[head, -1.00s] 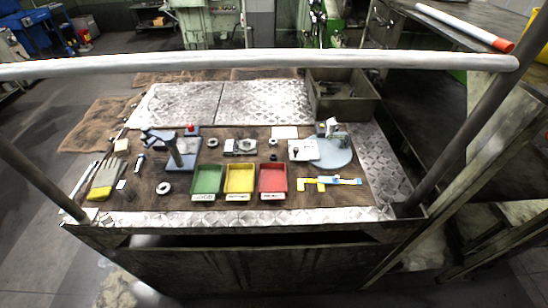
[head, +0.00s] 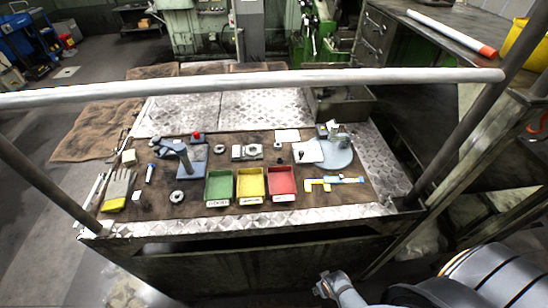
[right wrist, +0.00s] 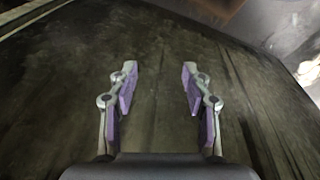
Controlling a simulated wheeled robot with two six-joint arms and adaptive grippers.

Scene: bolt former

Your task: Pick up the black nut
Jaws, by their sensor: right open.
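A small dark piece (head: 280,158), which may be the black nut, lies on the brown mat behind the red tray; it is too small to be sure. Lighter ring-shaped parts lie at the back (head: 219,149), further right (head: 278,145) and at the front left (head: 177,196). My right gripper (head: 324,286) is low at the bottom of the head view, in front of the bench and well away from these parts. In the right wrist view it (right wrist: 159,75) is open and empty, facing a dark worn surface. My left gripper is not in view.
Green (head: 219,188), yellow (head: 250,184) and red (head: 281,182) trays stand at the bench front. A grey rail (head: 250,84) crosses above the bench.

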